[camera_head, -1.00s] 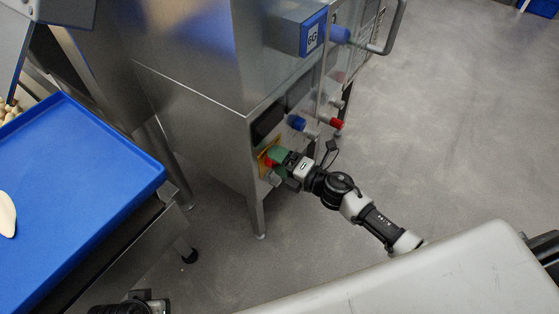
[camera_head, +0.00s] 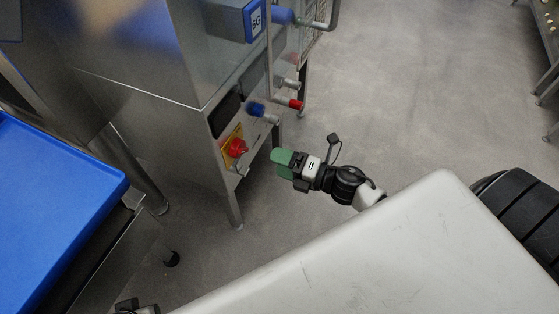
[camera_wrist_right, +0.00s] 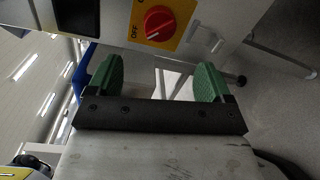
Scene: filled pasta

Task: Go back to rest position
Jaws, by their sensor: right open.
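My right gripper (camera_head: 283,161) has green fingers and stands apart from the steel machine, to the right of its red rotary switch (camera_head: 236,147). In the right wrist view the two green fingers (camera_wrist_right: 161,80) are spread wide with nothing between them. The red switch on its yellow plate (camera_wrist_right: 159,22) shows just beyond them, marked OFF. My left gripper cannot be made out; only a small dark piece of an arm shows at the bottom left of the head view.
The steel machine (camera_head: 150,120) has blue and red knobs (camera_head: 289,102) and a leg near my right gripper. A blue tray (camera_head: 55,200) lies on a steel table at the left. Open grey floor (camera_head: 400,100) spreads at the right.

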